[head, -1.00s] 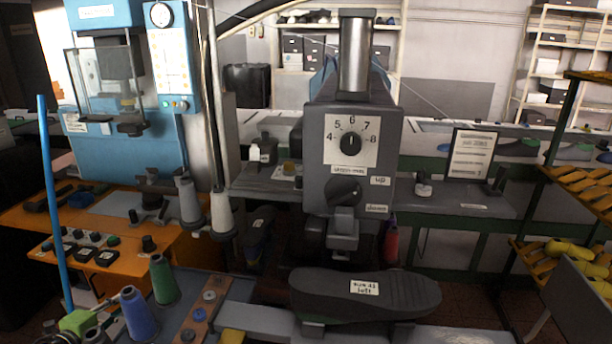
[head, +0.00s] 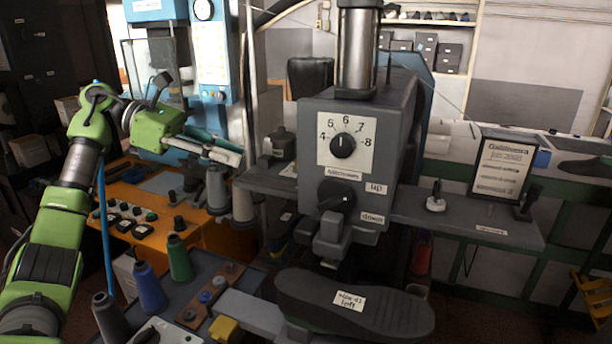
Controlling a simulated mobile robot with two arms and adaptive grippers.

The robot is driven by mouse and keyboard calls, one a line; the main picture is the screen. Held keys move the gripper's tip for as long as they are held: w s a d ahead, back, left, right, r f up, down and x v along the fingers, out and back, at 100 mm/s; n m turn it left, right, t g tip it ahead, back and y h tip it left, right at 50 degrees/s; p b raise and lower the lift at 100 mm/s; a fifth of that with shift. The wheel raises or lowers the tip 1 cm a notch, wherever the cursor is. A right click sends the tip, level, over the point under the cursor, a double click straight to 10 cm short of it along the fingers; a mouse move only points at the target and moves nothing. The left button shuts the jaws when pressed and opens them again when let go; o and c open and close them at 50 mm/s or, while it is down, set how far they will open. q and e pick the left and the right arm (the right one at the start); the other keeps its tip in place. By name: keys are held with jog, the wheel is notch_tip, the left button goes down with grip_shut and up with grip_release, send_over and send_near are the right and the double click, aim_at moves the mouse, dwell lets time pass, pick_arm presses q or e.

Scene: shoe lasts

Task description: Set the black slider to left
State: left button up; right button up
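I cannot tell for sure which part is the black slider. A small black piece (head: 527,206) stands near the right end of the grey shelf (head: 462,222), in front of a framed sign. A light-based knob (head: 435,199) stands left of it. The grey machine (head: 309,125) has a black dial (head: 343,145) marked 4 to 8 and a black knob (head: 336,195) beside "up" and "down" labels. My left gripper (head: 232,152) is at left, pointing right, apart from the machine front. Its finger gap is unclear. My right gripper is out of view.
A black shoe-shaped last (head: 390,312) labelled left lies below the machine head. Thread spools (head: 150,288) and an orange control panel (head: 165,222) stand at left. The framed sign (head: 503,167) rises behind the shelf. Vertical pipes stand near my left gripper.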

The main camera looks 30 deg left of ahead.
aim_at(291, 189)
pick_arm(q)
jog(key=p+x, duration=0.3)
jog(key=x, duration=0.9)
jog(key=shift+r, duration=0.1)
jog(key=shift+p+x, duration=0.35)
jog(key=shift+x, duration=0.4)
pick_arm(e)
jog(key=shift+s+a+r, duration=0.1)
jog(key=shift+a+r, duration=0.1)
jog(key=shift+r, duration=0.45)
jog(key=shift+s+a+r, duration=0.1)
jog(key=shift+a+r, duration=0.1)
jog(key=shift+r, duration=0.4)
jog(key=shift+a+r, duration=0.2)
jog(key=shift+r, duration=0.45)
pick_arm(q)
jog(key=shift+a, duration=0.1)
grip_shut()
